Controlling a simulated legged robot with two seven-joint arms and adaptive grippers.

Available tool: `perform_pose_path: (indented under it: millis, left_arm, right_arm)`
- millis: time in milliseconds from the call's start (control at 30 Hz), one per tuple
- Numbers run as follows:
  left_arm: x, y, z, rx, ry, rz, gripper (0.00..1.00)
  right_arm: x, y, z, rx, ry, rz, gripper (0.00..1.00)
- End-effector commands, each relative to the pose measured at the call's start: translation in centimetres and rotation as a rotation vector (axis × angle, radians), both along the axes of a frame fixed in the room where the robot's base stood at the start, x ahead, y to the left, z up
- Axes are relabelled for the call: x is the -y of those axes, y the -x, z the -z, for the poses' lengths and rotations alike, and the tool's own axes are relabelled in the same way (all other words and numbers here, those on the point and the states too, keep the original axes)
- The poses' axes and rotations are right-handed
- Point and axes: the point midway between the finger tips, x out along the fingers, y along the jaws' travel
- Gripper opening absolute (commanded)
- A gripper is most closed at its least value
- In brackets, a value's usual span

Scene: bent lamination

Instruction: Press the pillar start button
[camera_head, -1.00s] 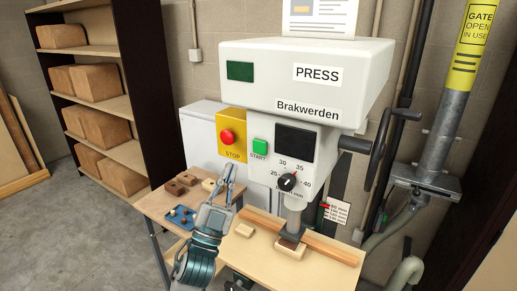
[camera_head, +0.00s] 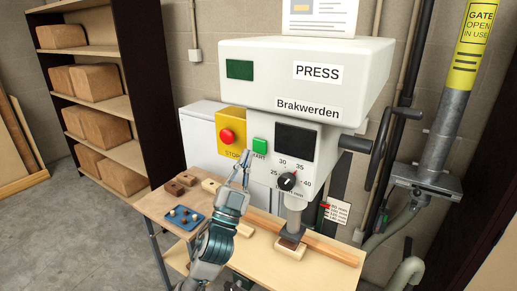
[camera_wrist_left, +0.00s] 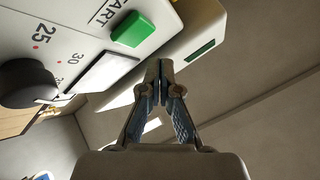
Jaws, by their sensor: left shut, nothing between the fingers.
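The green start button (camera_head: 260,146) sits on the front of the press pillar, right of the red stop button (camera_head: 226,137) on its yellow plate. My left gripper (camera_head: 246,152) is shut and empty, its fingertips pointing up just left of the green button and covering part of the START label. In the left wrist view the fingertips (camera_wrist_left: 158,64) are together, and the green button (camera_wrist_left: 132,29) is to their upper left, with a visible gap in the picture. I cannot tell the exact depth to the panel. My right gripper is not in view.
A black dial (camera_head: 287,182) and dark screen (camera_head: 294,142) are on the panel to the right. The press ram stands over a small block on the wooden table (camera_head: 320,265). A blue tray (camera_head: 184,217) and small blocks lie at the table's left.

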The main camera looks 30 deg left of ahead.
Motion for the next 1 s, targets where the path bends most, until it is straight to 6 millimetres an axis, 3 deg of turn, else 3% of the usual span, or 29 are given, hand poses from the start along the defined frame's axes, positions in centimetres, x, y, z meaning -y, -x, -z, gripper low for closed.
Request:
perform_pose_path:
  millis: [300,1000]
  left_arm:
    - [0.2,-2.0,-0.1,0.001,0.001,0.002,0.0]
    - [0.2,-2.1,-0.1,0.001,0.0,0.001,0.0]
  right_arm:
    - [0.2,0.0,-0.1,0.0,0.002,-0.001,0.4]
    - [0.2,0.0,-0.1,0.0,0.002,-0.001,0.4]
